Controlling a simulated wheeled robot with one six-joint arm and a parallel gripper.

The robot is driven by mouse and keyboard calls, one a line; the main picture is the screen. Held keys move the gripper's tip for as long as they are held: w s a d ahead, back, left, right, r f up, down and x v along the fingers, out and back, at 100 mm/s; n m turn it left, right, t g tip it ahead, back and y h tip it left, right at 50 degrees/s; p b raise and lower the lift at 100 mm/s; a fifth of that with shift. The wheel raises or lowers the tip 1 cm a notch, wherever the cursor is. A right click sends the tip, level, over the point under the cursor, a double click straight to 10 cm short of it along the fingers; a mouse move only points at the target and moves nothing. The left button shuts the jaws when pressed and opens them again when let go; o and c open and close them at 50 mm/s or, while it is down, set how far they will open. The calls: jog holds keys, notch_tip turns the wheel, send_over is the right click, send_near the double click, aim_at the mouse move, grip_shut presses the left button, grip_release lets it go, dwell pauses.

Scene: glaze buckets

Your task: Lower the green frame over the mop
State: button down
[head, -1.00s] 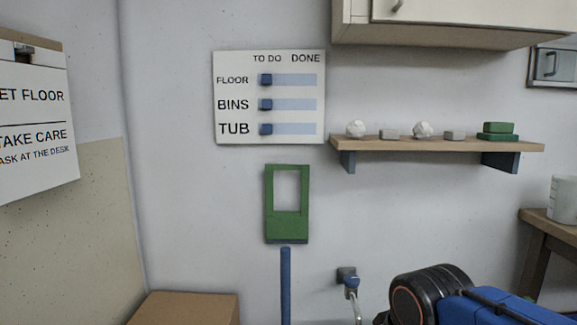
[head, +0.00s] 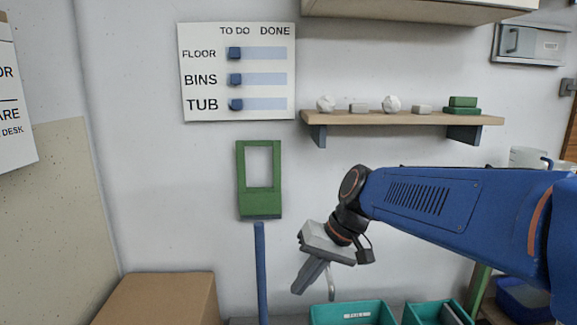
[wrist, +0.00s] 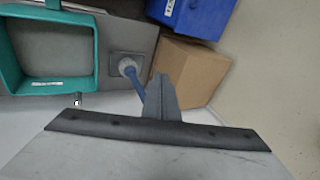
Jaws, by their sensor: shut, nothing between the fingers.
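The green frame (head: 259,205) is upright and flat against the wall, with a rectangular opening and a dark lower edge. Just below it is the top of a blue upright pole (head: 261,275), which looks like the mop's handle. In the wrist view, the pole (wrist: 138,82) runs down to a pale end on a grey square plate, partly behind my fingers. My gripper (head: 303,284) is shut and empty, tilted down-left. It is right of the pole and below the frame, apart from the frame. My closed fingers (wrist: 160,90) also show in the wrist view.
A cardboard box (head: 160,298) stands left of the pole. Teal buckets (head: 352,304) stand below and right of my gripper. A shelf (head: 400,118) with small items is at upper right. A sliding-marker board (head: 238,72) hangs above the frame. The wall beside the frame is clear.

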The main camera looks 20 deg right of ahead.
jog(key=w+r+m+y, duration=0.1)
jog(key=w+r+y, duration=0.3)
jog(key=w, duration=0.6)
jog(key=m+t+y, duration=0.4)
jog(key=t+y, duration=0.2)
jog(key=t, duration=0.2)
send_near(289, 164)
jog(key=s+a+r, duration=0.1)
jog(key=s, duration=0.2)
jog(key=shift+w+r, duration=0.1)
jog(key=shift+w, duration=0.1)
jog(key=shift+a, duration=0.1)
jog(key=x, duration=1)
jog(key=shift+f, duration=0.25)
